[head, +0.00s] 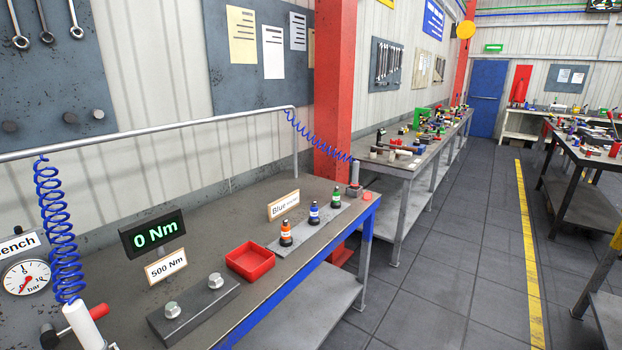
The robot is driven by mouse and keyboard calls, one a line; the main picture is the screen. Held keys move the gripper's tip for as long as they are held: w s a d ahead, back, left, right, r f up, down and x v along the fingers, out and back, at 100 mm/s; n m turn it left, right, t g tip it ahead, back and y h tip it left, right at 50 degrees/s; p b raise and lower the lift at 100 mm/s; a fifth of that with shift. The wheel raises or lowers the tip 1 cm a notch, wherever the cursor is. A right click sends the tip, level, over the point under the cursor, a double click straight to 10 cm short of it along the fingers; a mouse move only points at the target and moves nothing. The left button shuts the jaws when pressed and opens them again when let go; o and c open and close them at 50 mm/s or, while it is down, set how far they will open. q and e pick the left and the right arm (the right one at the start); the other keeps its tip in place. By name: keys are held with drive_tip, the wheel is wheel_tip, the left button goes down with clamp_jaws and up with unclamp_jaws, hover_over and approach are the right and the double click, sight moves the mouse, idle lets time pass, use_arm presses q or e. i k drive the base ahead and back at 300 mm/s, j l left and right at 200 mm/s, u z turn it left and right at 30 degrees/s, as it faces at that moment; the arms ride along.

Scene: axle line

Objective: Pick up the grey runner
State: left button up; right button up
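A small grey upright tool (354,180) stands at the far right end of the near bench, under the end of a blue coiled hose (318,140). It looks like the grey runner, but it is small and its details cannot be made out. A second tool (88,325), with a white body and a red and black head, is at the lower left under another blue coiled hose (58,230). Its lower part is cut off by the picture's edge. Neither of my grippers shows in the head view.
The near bench (235,212) holds a red tray (250,261), a dark block with two bolts (194,308), a strip with orange, blue and green sockets (313,214), a "0 Nm" display (152,233) and signs. A red column (333,85) stands behind.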

sight(356, 165)
drive_tip(key=i+l+u, duration=0.45)
drive_tip(key=u, duration=0.15)
drive_tip(key=i+l+u, duration=0.25)
drive_tip(key=l, duration=0.2)
drive_tip(key=l+u, duration=0.3)
drive_tip(key=i+l, duration=0.15)
drive_tip(key=l, duration=0.35)
drive_tip(key=i+l+u, duration=0.1)
drive_tip(key=l, duration=0.4)
drive_tip(key=i+l, duration=0.15)
drive_tip(key=l, duration=0.4)
drive_tip(key=i+l, duration=0.15)
drive_tip(key=l, duration=0.35)
drive_tip(key=i+l+u, duration=0.1)
drive_tip(key=l, duration=0.45)
drive_tip(key=i+l, duration=0.1)
drive_tip(key=l, duration=0.4)
drive_tip(key=u, duration=0.05)
